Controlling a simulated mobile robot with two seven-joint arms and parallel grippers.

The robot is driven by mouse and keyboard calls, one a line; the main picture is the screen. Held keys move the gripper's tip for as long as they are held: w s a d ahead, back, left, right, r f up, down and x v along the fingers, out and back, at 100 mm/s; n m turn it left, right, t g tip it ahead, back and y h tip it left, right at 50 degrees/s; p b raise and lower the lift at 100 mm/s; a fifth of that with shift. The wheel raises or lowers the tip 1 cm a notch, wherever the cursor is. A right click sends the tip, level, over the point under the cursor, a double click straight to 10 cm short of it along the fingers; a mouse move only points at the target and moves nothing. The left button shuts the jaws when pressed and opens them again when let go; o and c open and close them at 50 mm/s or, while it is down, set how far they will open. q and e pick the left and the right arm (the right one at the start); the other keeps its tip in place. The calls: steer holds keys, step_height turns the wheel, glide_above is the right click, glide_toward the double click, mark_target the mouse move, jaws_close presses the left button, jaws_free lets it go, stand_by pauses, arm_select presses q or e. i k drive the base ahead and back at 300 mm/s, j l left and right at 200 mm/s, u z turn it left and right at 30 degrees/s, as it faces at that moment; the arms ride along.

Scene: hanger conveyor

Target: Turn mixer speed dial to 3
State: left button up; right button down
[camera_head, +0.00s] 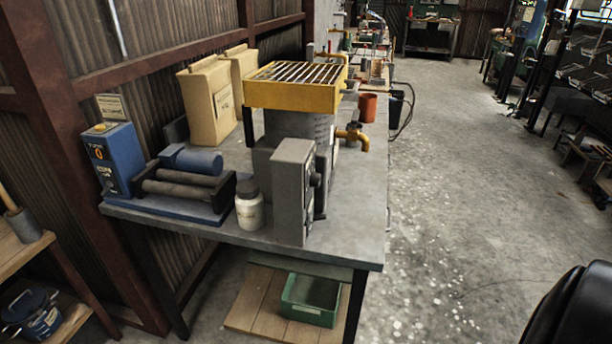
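A grey upright control box (292,190) stands near the front edge of the grey table (345,245). A small dark round knob (316,180) shows edge-on on its right-hand face. The face is turned away, so its markings and the knob's setting cannot be read. Behind the box stands a grey machine (300,127) with a yellow slatted hopper (292,86) on top. I cannot tell for sure which part is the mixer's dial.
A white jar (249,207) stands left of the control box, beside a blue roller unit (180,202) and a blue box (112,155). A brass tap (353,136) sticks out over the right side. A green bin (310,298) sits below.

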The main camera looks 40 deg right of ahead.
mark_target(315, 181)
steer(key=z, duration=1.25)
steer(key=i+l+u, duration=0.1)
steer(key=u, duration=0.35)
steer(key=l+u, duration=0.1)
steer(key=u, duration=0.3)
steer(key=i+l+u, duration=0.1)
steer(key=u, duration=0.35)
steer(key=l+u, duration=0.2)
steer(key=u, duration=0.2)
steer(key=l+u, duration=0.2)
steer(key=l, duration=0.25)
steer(key=l+u, duration=0.2)
steer(key=l, duration=0.25)
steer(key=k+l+u, duration=0.15)
steer(key=l, duration=0.3)
steer(key=l+u, duration=0.2)
steer(key=l, duration=0.25)
steer(key=k+l+u, duration=0.2)
steer(key=l, duration=0.2)
steer(key=i+l, duration=0.05)
